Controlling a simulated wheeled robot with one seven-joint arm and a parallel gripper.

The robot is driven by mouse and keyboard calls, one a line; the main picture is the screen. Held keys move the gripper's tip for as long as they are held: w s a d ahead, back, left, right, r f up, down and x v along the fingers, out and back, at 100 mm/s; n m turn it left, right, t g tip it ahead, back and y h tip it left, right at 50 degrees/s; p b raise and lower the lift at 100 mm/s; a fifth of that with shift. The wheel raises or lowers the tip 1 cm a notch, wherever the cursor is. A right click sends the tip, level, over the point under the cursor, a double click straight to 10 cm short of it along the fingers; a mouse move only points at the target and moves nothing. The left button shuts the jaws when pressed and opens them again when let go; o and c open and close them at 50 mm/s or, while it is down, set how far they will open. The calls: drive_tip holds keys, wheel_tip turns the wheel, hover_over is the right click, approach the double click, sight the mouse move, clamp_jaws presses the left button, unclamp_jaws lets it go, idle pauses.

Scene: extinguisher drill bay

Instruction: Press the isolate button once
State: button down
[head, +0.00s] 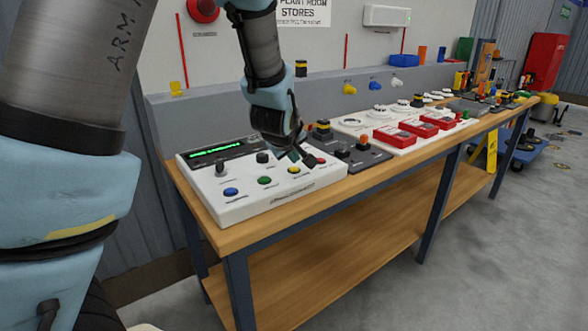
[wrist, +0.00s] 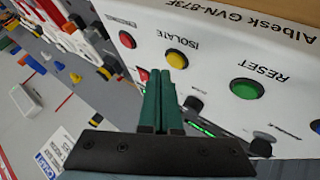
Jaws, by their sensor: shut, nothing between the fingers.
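The isolate button is the yellow round button (wrist: 176,59) with the word ISOLATE beside it in the wrist view. In the head view the yellow button (head: 294,170) sits in the front row of the white control panel (head: 245,207), between a green and a red button. My gripper (wrist: 160,76) is shut and empty, its dark green fingertips close beside the yellow button in the picture. In the head view my gripper (head: 307,158) hovers over the panel near the yellow and red buttons. I cannot tell the gap between fingertips and panel.
The green RESET button (wrist: 246,89) and a red button (wrist: 127,39) flank the yellow one. A blue button (head: 231,191) and a black knob (head: 219,168) are on the panel's left. A dark switch box (head: 350,154) stands right beside the panel on the wooden bench (head: 400,157).

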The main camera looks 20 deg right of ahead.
idle(0.8)
drive_tip(key=shift+f+b, duration=0.4)
drive_tip(key=shift+b, duration=0.05)
drive_tip(key=shift+f+b, duration=0.4)
drive_tip(key=shift+f, duration=0.05)
idle(0.5)
drive_tip(key=shift+r, duration=0.15)
idle(0.3)
drive_tip(key=shift+r+p, duration=0.7)
drive_tip(key=shift+r, duration=0.1)
wheel_tip(320, 180, up, 5)
drive_tip(key=p, duration=0.3)
drive_tip(key=shift+p, duration=0.4)
drive_tip(key=shift+a, duration=0.1)
